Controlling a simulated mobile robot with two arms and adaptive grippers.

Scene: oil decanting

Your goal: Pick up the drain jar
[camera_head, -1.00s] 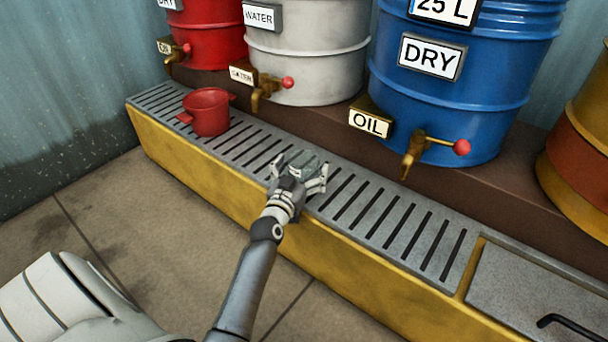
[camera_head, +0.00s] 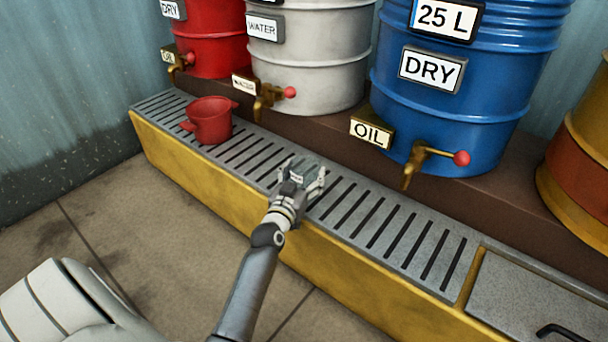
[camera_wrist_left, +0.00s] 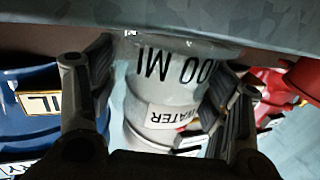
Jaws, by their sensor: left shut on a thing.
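The drain jar (camera_head: 306,170) is a small clear glass vessel on the grey slotted grate (camera_head: 345,205), below the drums. My left gripper (camera_head: 303,179) is around it from the front, one finger on each side, and is shut on it. In the left wrist view, which is upside down, the jar (camera_wrist_left: 178,68) stands between the two fingers (camera_wrist_left: 160,85), with dark volume lettering on its glass. The jar looks upright and at grate level; I cannot tell whether its base touches the grate. My right gripper is not in view.
A red pot (camera_head: 209,120) stands on the grate to the left. Behind are a red drum (camera_head: 208,52), a white water drum (camera_head: 308,65) and a blue oil drum (camera_head: 445,110); their brass taps jut over the grate. A yellow curb (camera_head: 210,180) edges it.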

